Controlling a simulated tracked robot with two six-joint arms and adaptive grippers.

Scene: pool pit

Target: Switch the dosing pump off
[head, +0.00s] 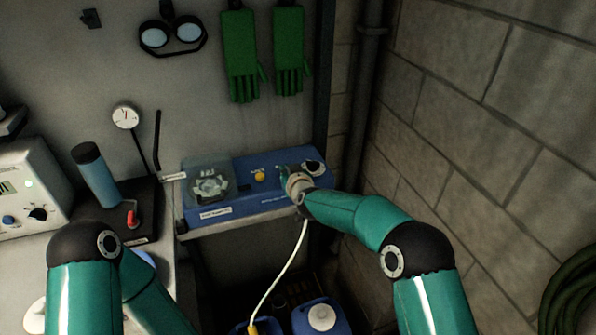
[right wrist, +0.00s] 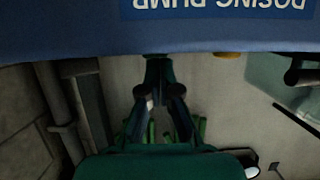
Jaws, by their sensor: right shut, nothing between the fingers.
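The dosing pump (head: 240,207) is a blue box on a shelf against the back wall. A clear-covered pump head (head: 210,186) is on its left, a yellow button (head: 259,176) near its middle and a black knob (head: 313,167) on a pale disc at its right. My right gripper (head: 285,173) is over the pump's face between button and knob. In the right wrist view the gripper (right wrist: 156,58) is shut and empty, its tips at the edge of the blue pump (right wrist: 60,30); contact is unclear. My left arm shows, but its gripper is out of view.
A white instrument (head: 30,185) and a blue cylinder (head: 95,175) on a dark stand with a red lever are at left. Green gloves (head: 240,55) and goggles (head: 172,36) hang above. A block wall bounds the right. A pale hose (head: 285,270) and blue containers (head: 321,318) are below.

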